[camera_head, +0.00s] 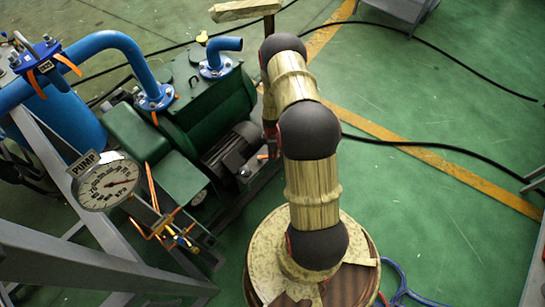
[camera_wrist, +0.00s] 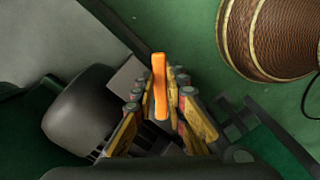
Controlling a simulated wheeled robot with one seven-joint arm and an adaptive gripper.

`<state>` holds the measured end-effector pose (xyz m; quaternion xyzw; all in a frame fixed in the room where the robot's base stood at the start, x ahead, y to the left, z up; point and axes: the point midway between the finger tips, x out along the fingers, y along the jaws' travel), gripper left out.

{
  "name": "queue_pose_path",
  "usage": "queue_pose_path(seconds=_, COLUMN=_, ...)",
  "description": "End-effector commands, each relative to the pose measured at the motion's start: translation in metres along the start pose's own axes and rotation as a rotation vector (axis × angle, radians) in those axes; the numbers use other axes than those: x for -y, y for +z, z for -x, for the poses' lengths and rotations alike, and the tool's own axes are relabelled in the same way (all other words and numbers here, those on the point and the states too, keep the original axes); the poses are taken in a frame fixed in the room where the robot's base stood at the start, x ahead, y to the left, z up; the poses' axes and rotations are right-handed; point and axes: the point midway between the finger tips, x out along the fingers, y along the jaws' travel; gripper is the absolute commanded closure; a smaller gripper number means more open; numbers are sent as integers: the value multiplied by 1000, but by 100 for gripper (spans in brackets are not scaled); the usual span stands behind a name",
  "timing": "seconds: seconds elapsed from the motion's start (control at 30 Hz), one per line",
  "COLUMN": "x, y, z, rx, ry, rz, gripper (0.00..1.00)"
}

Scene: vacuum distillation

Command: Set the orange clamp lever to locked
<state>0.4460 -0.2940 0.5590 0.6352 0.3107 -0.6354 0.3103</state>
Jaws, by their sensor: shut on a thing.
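The orange clamp lever (camera_wrist: 160,82) shows in the wrist view as a narrow upright bar near the middle. My gripper (camera_wrist: 160,98) is shut on it, with its yellow-padded fingers on either side. The lever's lower end and its mount are hidden among the fingers. In the head view my arm covers most of my gripper, and I cannot make out the held lever clearly there. I cannot tell from these frames which setting the lever is at.
A dark motor (camera_head: 232,148) and green pump (camera_head: 207,100) stand left of my arm; the motor (camera_wrist: 90,105) also shows in the wrist view. Blue pipes (camera_head: 110,42), a pressure gauge (camera_head: 107,185) and a grey frame (camera_head: 60,255) are further left. Green floor (camera_head: 430,195) lies open at right, crossed by cables.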

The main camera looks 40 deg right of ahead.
Motion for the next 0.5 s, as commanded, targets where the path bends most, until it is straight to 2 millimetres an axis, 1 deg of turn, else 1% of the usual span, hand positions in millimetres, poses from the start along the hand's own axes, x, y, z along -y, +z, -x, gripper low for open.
queue_pose_path(seconds=0.2, x=-15, y=-2, z=-1, rx=0, ry=3, rz=207, gripper=100)
queue_pose_path(seconds=0.5, x=-30, y=-7, z=-1, rx=0, ry=2, rz=474, gripper=100)
